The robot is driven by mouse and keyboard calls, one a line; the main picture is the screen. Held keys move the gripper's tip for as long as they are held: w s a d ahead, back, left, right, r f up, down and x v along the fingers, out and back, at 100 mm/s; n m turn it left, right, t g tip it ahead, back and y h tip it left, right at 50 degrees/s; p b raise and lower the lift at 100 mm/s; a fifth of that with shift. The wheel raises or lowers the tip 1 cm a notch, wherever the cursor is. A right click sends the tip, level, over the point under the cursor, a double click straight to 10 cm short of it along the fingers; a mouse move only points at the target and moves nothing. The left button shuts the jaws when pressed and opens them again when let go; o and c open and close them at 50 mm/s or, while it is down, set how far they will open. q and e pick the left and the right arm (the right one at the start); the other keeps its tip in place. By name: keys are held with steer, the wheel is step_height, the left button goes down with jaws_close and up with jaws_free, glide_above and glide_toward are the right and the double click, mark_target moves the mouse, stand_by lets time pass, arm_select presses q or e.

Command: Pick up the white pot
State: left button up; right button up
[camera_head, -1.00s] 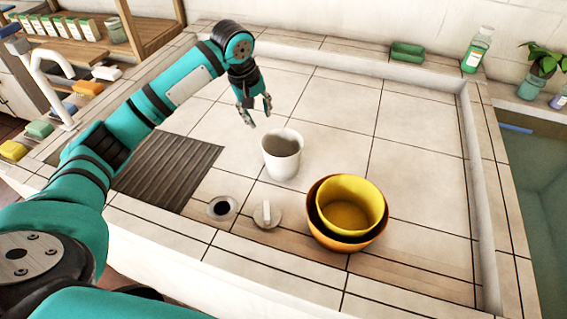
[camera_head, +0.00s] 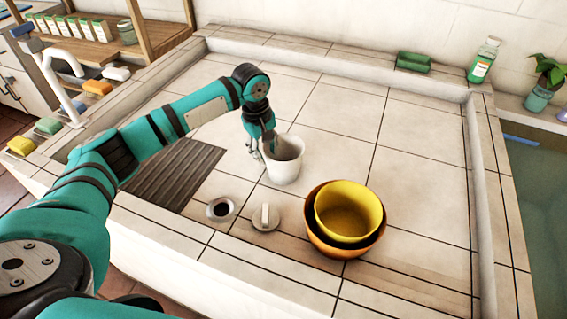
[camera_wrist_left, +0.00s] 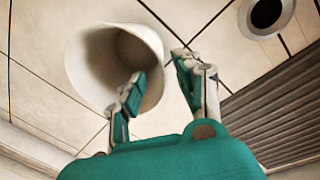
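The white pot (camera_head: 285,168) stands upright on the tiled basin floor, left of the nested bowls. My left gripper (camera_head: 264,150) is at the left side of its rim, pointing down. In the left wrist view the white pot (camera_wrist_left: 88,62) shows its open mouth. There my left gripper (camera_wrist_left: 159,70) is open, with one finger over the pot's mouth and the other outside its wall. The rim lies between the fingers; I cannot tell whether they touch it. My right gripper is not in view.
A yellow bowl (camera_head: 347,226) sits inside an orange bowl (camera_head: 321,241) right of the pot. A drain hole (camera_head: 221,209) and a round plug (camera_head: 265,218) lie in front. A dark ribbed mat (camera_head: 176,178) is at left. The tiles behind the pot are clear.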

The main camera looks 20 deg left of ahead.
mark_target(269, 165)
arm_select(q)
steer(key=shift+d+f, duration=0.2)
steer(key=shift+f, duration=0.7)
steer(key=shift+d+f, duration=0.15)
steer(key=shift+f, duration=0.75)
steer(key=shift+d+f, duration=0.2)
steer(key=shift+f, duration=0.7)
jaws_close()
steer(key=shift+r, duration=0.1)
